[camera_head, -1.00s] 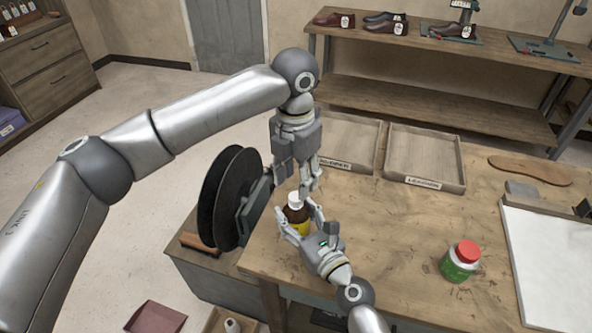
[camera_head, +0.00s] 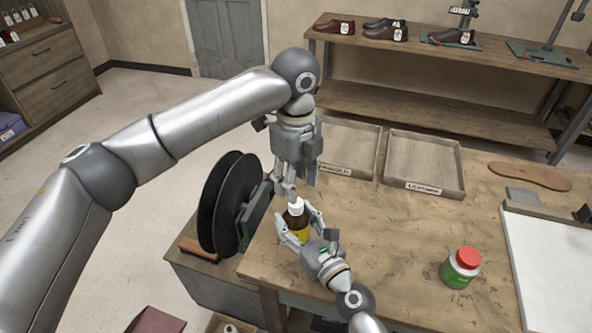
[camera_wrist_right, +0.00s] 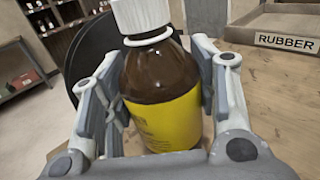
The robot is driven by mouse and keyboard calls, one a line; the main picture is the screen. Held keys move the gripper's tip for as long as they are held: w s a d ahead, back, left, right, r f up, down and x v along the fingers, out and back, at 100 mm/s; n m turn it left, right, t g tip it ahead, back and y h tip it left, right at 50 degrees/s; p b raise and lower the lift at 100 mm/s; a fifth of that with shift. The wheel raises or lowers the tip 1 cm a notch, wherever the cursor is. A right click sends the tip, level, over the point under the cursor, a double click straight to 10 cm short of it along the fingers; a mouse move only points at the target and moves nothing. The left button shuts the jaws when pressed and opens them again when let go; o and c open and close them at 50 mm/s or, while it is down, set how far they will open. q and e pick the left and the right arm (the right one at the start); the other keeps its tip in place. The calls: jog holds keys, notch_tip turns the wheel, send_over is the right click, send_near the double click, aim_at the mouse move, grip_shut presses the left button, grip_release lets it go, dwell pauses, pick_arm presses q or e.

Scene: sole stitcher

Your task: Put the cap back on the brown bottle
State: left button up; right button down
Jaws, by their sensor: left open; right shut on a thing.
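The brown bottle (camera_head: 298,226) with a yellow label stands upright near the left edge of the wooden table. A white cap (camera_head: 296,205) sits on its neck; the right wrist view also shows the bottle (camera_wrist_right: 158,75) and the cap (camera_wrist_right: 143,16), with a white ring below it. How tightly the cap is seated I cannot tell. My right gripper (camera_head: 300,224) is shut on the bottle's body, one finger on each side. My left gripper (camera_head: 290,192) points down from above, open, with its fingertips close to the cap. Whether they touch it is unclear.
Two shallow wooden trays (camera_head: 425,188) lie at the back of the table. A black reel (camera_head: 228,203) stands left of the bottle. A white board (camera_head: 555,265) lies far right. The middle of the table is clear.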

pick_arm(q)
jog(key=n, duration=0.4)
jog(key=shift+r+n, duration=0.15)
jog(key=shift+n, duration=0.25)
jog(key=n, duration=0.4)
jog(key=shift+r+n, duration=0.1)
jog(key=shift+n, duration=0.2)
jog(key=n, duration=0.4)
jog(key=shift+r, duration=0.15)
jog(key=n, duration=0.5)
jog(key=shift+r, duration=0.15)
jog(key=n, duration=0.4)
jog(key=shift+r, duration=0.1)
jog(key=n, duration=0.5)
jog(key=shift+r, duration=0.15)
jog(key=n, duration=0.4)
jog(key=shift+r, duration=0.1)
jog(key=n, duration=0.5)
jog(key=shift+r, duration=0.15)
